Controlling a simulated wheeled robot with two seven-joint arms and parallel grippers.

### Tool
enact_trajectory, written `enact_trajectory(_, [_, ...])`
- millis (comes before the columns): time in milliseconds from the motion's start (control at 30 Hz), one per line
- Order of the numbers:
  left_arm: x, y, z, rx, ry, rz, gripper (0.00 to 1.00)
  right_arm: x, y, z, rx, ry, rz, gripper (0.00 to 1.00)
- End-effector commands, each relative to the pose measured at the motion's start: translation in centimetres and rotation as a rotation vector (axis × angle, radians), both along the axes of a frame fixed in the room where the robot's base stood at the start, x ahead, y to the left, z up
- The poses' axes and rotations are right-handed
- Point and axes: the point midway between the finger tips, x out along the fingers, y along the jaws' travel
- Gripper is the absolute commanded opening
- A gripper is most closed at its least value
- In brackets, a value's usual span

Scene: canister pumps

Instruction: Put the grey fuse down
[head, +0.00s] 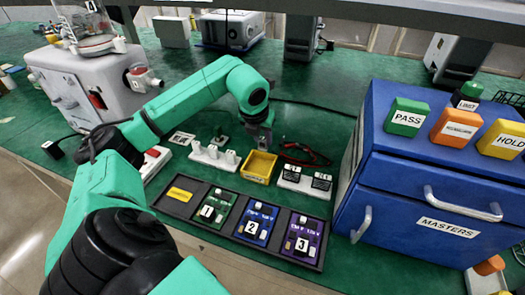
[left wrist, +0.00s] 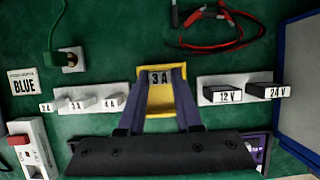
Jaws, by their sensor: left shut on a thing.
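The gripper points down just behind and over the far side of a small yellow tray (head: 257,179). In the left wrist view the tray (left wrist: 165,118) lies behind the fuse and fingers. I cannot tell whether the fuse touches the tray. In the head view the fuse is too small to make out. My right gripper is not in view.
A white fuse rack (head: 213,160) stands left of the yellow tray, a white block with 12 V and 24 V pieces (head: 303,184) right of it. A black tray (head: 176,206) with numbered modules lies in front. A blue drawer cabinet (head: 415,201) blocks the right. Red and black leads (head: 303,152) lie behind.

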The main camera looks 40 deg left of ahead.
Motion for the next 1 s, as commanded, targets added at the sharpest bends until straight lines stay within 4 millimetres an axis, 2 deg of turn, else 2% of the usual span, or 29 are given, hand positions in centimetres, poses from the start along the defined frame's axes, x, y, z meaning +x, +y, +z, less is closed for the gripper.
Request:
enact_trajectory(300, [0.0, 0.0, -5.3, 0.0, 0.0, 0.001, 0.0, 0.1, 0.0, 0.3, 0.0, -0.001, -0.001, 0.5])
enact_trajectory(600, [0.0, 0.0, -5.8, -0.001, -0.001, 0.0, 0.0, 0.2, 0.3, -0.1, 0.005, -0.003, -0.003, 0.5])
enact_trajectory(633, [0.0, 0.0, -5.8, 0.0, -0.002, 0.0, 0.37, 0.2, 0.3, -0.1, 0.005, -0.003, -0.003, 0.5])
enact_trajectory(667, [0.0, 0.0, -5.6, 0.0, -0.002, 0.0, 0.46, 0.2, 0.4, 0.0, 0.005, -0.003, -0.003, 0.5])
enact_trajectory(1000, [0.0, 0.0, -5.2, -0.001, -0.001, 0.0, 0.46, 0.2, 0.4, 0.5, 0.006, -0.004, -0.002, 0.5])
